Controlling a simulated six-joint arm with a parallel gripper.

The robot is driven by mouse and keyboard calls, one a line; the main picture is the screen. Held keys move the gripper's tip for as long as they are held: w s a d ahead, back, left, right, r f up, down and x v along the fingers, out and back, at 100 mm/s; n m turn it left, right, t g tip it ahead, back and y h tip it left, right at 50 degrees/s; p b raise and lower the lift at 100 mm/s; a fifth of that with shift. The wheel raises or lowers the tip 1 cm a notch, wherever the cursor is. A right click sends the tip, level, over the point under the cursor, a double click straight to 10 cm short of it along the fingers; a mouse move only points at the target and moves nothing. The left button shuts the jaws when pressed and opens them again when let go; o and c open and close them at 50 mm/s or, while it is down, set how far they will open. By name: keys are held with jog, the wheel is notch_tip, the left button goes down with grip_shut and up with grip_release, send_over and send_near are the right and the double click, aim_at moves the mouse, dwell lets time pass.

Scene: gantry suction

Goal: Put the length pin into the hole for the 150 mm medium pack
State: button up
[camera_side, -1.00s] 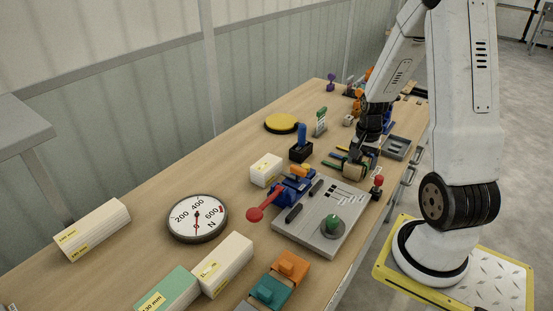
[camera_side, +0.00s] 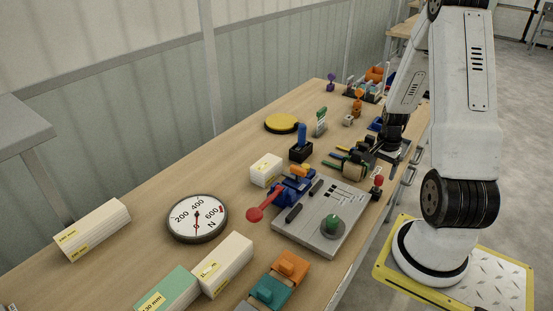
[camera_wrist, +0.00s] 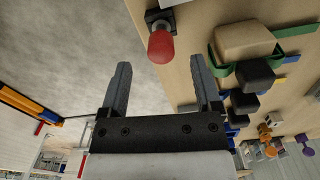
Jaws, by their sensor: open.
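A red-knobbed pin (camera_side: 377,183) stands upright in a small dark holder near the bench's front edge, at the right of the grey plate (camera_side: 290,238); I take it for the length pin. In the wrist view the red knob (camera_wrist: 161,45) lies just beyond my fingertips, between their lines. The plate carries dark markings (camera_side: 346,193) and white labels too small to read, so I cannot tell the 150 mm hole. My gripper (camera_side: 372,149) is open and empty, behind the pin in the side view; it also shows in the wrist view (camera_wrist: 160,65).
A green knob (camera_side: 332,224) and a blue clamp with a red-ended lever (camera_side: 256,214) are on or beside the plate. Banded packs with dark parts (camera_side: 350,166) sit close by my gripper. A dial gauge (camera_side: 197,218) and white blocks (camera_side: 266,170) stand to the left.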

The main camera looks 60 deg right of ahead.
aim_at(380, 177)
jog(key=shift+f, duration=0.3)
jog(key=shift+f, duration=2.45)
jog(key=shift+a, duration=0.1)
grip_shut()
